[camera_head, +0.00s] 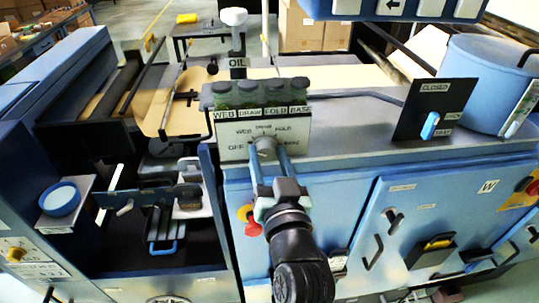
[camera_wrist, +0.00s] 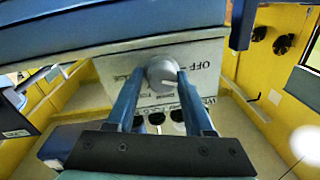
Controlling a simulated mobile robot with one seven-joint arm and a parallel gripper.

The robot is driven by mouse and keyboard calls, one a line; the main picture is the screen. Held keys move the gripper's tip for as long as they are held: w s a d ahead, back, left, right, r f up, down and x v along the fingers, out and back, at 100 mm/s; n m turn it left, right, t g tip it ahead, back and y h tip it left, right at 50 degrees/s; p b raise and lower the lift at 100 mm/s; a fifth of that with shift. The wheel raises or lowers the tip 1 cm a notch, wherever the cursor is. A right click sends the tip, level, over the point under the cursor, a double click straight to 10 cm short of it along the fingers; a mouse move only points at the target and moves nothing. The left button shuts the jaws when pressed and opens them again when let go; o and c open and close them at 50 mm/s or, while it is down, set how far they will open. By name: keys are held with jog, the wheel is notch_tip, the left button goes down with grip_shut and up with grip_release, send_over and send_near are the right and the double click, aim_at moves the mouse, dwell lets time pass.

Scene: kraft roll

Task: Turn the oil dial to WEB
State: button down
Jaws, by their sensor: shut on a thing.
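The oil dial (camera_head: 265,146) is a round grey knob on a white panel (camera_head: 236,151) below a sign reading OIL. The panel has OFF and WEB at the left and FOLD at the right. My gripper (camera_head: 267,160) is shut on the knob, with one blue finger on each side. In the wrist view, the dial (camera_wrist: 161,71) sits between the fingertips of my gripper (camera_wrist: 158,80). A pale mark on its face points towards the lower right, on the side of the OFF and W lettering. I cannot tell exactly which label it meets.
Several green-filled jars (camera_head: 261,93) stand above the panel, labelled WEB, DRAW, FOLD and BASE. A black plate with a blue lever (camera_head: 430,125) and a blue pot (camera_head: 487,85) are at the right. A red button (camera_head: 253,229) is below the dial on the blue cabinet.

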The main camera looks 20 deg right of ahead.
jog(key=shift+w+a+r+m+p, duration=0.1)
jog(key=shift+m+p, duration=0.1)
jog(key=shift+m, duration=0.55)
jog(key=shift+s+a+f+m+p, duration=0.1)
jog(key=shift+m+p, duration=0.15)
jog(key=shift+m, duration=0.45)
jog(key=shift+w+a+r+m+p, duration=0.1)
jog(key=shift+m+p, duration=0.1)
jog(key=shift+m, duration=0.55)
jog(key=shift+c, duration=1.9)
grip_release()
jog(key=shift+s+d, duration=0.1)
jog(key=shift+s, duration=0.1)
jog(key=b+v, duration=0.4)
jog(key=v, duration=0.8)
jog(key=shift+s+a, duration=0.25)
